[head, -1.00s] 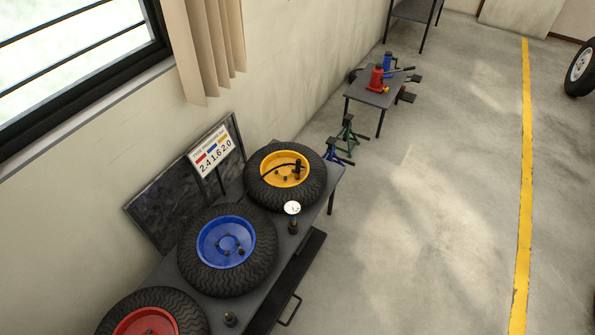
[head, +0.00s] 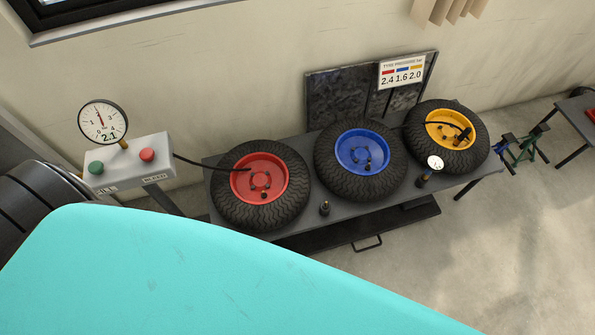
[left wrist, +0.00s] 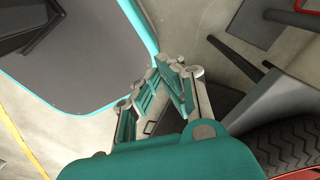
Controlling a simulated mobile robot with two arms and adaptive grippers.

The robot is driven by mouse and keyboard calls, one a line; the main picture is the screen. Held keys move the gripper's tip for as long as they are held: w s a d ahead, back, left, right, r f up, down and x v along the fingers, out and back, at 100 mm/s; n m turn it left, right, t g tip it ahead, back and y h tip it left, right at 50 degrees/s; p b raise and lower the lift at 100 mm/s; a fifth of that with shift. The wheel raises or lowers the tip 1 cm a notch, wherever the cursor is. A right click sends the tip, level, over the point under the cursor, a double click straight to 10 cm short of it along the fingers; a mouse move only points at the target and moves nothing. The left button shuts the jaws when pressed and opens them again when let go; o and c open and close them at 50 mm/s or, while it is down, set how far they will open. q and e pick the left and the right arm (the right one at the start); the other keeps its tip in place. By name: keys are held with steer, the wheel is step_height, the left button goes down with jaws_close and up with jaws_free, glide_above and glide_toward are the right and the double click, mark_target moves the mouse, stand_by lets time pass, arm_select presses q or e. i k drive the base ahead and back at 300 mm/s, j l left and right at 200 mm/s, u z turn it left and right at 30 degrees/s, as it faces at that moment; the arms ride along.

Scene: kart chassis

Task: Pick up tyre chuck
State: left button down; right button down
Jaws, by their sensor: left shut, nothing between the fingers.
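A black tyre chuck (head: 463,134) appears to lie on the yellow-rimmed wheel (head: 482,127), at the far right end of the bench, with a thin dark hose running to it. The chuck is small in the head view, and I cannot make it out in the left wrist view. My left gripper (left wrist: 158,84) shows in the left wrist view, shut and empty, above the floor. It is not visible in the head view. My right gripper is in no view.
A blue-rimmed wheel (head: 330,165) and a red-rimmed wheel (head: 228,200) lie on the dark bench (head: 478,183). A small round gauge (head: 435,162) stands before the yellow-rimmed wheel. A gauge box (head: 130,172) stands left. Floor (head: 480,260) in front is clear at right.

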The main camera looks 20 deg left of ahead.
mark_target(461, 138)
steer(key=k+u, duration=0.2)
steer(key=u, duration=0.45)
steer(key=i+l+u, duration=0.1)
steer(key=l+u, duration=0.75)
steer(key=l, duration=0.15)
